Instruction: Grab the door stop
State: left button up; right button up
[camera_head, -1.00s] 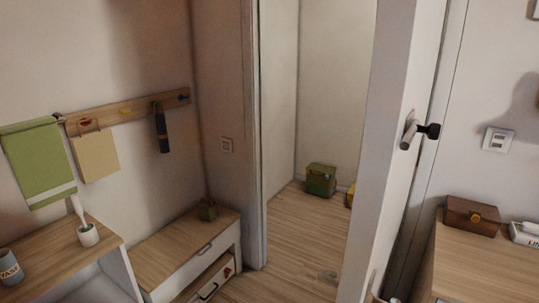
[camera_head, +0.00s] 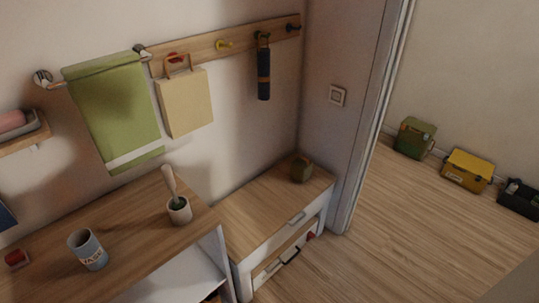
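A small dark olive block with a brownish top (camera_head: 301,168), which may be the door stop, sits on the far right end of the low wooden drawer bench (camera_head: 262,215). It stands close to the wall corner by the door frame. Neither of my grippers is in view, so nothing is seen near or touching the block.
A wooden-topped counter (camera_head: 130,225) at left holds a lettered cup (camera_head: 88,250) and a brush in a pot (camera_head: 179,210). The bench's lower drawer (camera_head: 285,258) looks partly open. Green (camera_head: 414,138), yellow (camera_head: 467,170) and dark (camera_head: 520,198) boxes line the far wall. Floor between is clear.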

aim_at(301, 168)
jog(key=i+l+u, duration=0.35)
jog(key=i+l, duration=0.15)
jog(key=l, duration=0.15)
jog(key=i+l+u, duration=0.2)
jog(key=l, duration=0.2)
jog(key=i+l+u, duration=0.15)
jog(key=l, duration=0.25)
jog(key=i+l+u, duration=0.2)
jog(key=l, duration=0.2)
jog(key=i+l+u, duration=0.15)
jog(key=l+u, duration=0.25)
jog(key=l, duration=0.9)
jog(key=l+u, duration=0.45)
jog(key=l, duration=0.8)
jog(key=k, duration=0.05)
